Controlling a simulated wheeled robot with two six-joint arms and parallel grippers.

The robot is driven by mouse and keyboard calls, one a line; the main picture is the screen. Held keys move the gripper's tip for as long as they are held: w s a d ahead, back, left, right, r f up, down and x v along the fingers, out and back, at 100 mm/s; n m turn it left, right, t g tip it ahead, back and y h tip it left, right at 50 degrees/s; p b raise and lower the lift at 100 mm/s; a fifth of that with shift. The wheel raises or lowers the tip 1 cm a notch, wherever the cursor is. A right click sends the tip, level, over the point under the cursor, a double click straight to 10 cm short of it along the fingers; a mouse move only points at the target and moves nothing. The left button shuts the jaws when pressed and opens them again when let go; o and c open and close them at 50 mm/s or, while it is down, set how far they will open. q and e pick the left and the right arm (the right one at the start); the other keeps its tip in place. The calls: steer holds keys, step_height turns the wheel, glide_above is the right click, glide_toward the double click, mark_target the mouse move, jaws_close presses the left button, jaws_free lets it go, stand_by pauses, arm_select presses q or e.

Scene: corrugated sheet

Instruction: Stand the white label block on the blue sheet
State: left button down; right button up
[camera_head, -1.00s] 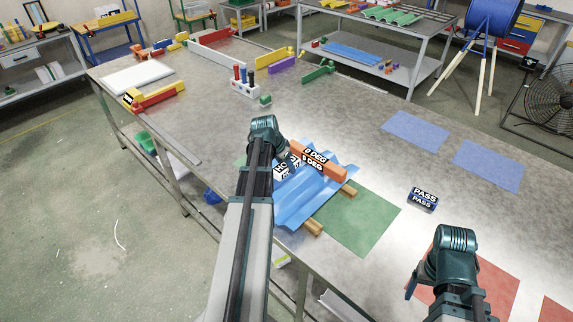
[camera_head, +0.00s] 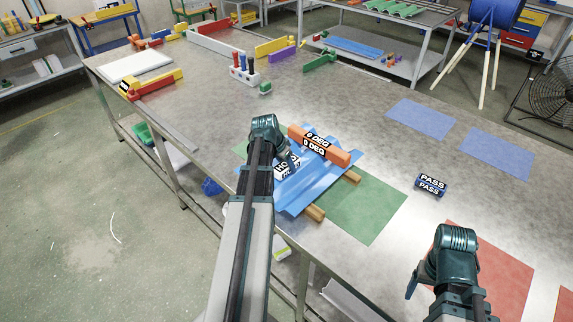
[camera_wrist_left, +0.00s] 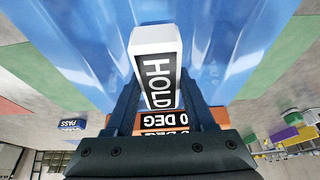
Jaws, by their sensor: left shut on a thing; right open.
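The white label block (camera_head: 286,169) reads HOLD on a black face. My left gripper (camera_head: 285,159) is shut on it, over the left part of the blue sheet (camera_head: 313,185). In the left wrist view the block (camera_wrist_left: 142,42) sits between the two fingers, with the sheet (camera_wrist_left: 230,40) around it. I cannot tell whether the block touches the sheet. The corrugated sheet rests on wooden bars (camera_head: 315,213) above a green mat (camera_head: 370,215). My right gripper (camera_head: 412,285) is open and empty at the lower right, away from the sheet; its fingertips are partly hidden.
An orange 0 DEG block (camera_head: 319,145) lies on the sheet just beyond the white block. A blue PASS block (camera_head: 430,186) lies to the right. Red (camera_head: 490,265) and blue mats (camera_head: 420,119) lie on the bench. The bench's middle is clear.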

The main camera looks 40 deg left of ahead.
arm_select(q)
steer(key=shift+f, duration=0.5)
arm_select(e)
steer(key=shift+f, duration=0.45)
arm_select(q)
steer(key=shift+f+b, duration=0.15)
steer(key=shift+b, duration=0.2)
arm_select(e)
steer(key=shift+f, duration=0.15)
arm_select(q)
steer(key=shift+c, duration=0.9)
jaws_free()
steer(key=p+v, duration=1.2)
steer(key=v, duration=0.1)
steer(key=shift+r+p, duration=0.35)
steer(key=shift+r, duration=0.05)
arm_select(e)
step_height(320, 180, up, 13)
steer(key=shift+f, duration=0.15)
arm_select(q)
steer(key=shift+f, duration=0.2)
arm_select(e)
steer(key=shift+f, duration=0.15)
